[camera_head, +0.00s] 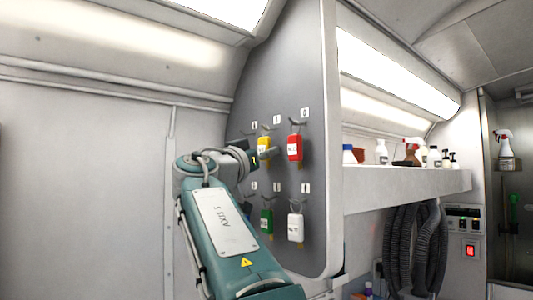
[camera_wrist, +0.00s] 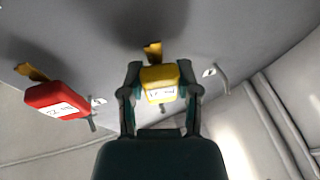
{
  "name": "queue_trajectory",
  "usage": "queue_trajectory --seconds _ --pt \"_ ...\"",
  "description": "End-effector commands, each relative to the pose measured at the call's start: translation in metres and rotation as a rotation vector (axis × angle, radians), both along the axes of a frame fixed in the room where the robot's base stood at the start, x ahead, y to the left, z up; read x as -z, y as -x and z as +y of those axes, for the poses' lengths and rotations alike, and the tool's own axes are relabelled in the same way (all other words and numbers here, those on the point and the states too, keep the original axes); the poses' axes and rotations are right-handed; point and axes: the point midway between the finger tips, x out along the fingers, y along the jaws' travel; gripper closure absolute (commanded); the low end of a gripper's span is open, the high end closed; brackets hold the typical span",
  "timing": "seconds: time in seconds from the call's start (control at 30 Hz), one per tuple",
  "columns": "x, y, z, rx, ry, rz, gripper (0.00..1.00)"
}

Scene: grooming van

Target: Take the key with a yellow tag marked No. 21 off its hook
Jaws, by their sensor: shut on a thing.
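The key with the yellow tag (camera_wrist: 159,78) is between the two fingers of my gripper (camera_wrist: 160,92) in the wrist view, and the fingers are shut on the tag. Part of its white label shows, but I cannot read the number. A brass key part (camera_wrist: 153,50) shows at one end of the tag. In the head view the yellow tag (camera_head: 264,146) is at the grey panel, left of a red tag, partly hidden by my gripper (camera_head: 268,155). I cannot tell whether it still hangs on its hook.
A green tag (camera_head: 266,220) and a white tag (camera_head: 296,227) hang below on the grey panel (camera_head: 290,70). A shelf (camera_head: 400,189) with bottles is further right.

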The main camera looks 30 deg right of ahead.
Motion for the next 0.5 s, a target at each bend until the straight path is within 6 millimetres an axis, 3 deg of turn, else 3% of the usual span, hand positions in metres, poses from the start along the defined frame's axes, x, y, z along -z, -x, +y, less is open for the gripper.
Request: queue_trajectory --seconds 0.47,0.5 --pt "-0.015 0.0 0.0 -0.001 0.0 -0.002 0.84" --pt "-0.015 0.001 0.0 -0.001 0.0 -0.002 0.9"
